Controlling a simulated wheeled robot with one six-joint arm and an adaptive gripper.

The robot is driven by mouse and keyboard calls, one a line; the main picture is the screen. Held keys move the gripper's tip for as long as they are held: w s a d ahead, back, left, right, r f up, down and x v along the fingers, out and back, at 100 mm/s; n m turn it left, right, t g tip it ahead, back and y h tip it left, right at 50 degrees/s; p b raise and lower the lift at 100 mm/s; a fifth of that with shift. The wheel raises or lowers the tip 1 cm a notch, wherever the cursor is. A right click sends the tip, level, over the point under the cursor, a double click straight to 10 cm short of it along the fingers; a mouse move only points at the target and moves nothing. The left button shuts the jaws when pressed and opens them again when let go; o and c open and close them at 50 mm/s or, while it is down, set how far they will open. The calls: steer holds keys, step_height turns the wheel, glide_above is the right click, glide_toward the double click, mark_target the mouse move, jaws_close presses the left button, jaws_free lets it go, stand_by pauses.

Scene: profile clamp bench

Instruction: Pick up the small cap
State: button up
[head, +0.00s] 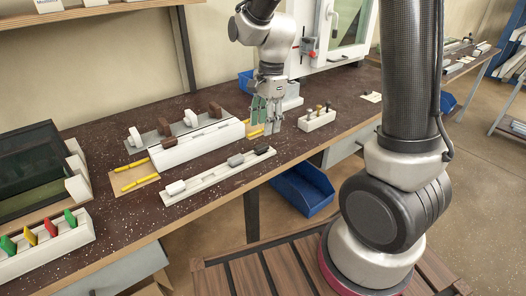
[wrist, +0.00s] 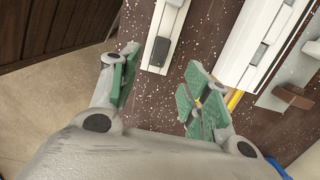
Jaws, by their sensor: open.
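A long white rail (head: 215,178) lies along the front of the bench and bears a light block (head: 175,187), a grey block (head: 236,160) and a small dark cap (head: 262,150) at its right end. In the wrist view the dark cap (wrist: 158,51) sits on the rail's near end. I cannot tell for certain which of these blocks is the small cap. My gripper (head: 267,118) is open and empty, above the bench behind the rail's right end. In the wrist view its green-padded fingers (wrist: 158,88) are wide apart, with the dark cap ahead between them, untouched.
A white clamp block (head: 200,145) with brown and white pieces stands behind the rail. Yellow sticks (head: 138,182) lie on a board at left; another yellow piece lies near my gripper. A white holder with knobs (head: 317,120) stands right. A blue bin (head: 301,190) is below the front edge.

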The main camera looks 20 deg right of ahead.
mark_target(262, 146)
steer(key=f, duration=0.5)
steer(key=a+f, duration=0.1)
steer(key=f, duration=0.1)
steer(key=shift+s+a+f, duration=0.1)
steer(key=shift+s+f, duration=0.05)
steer(key=shift+s, duration=0.1)
steer(key=c, duration=0.8)
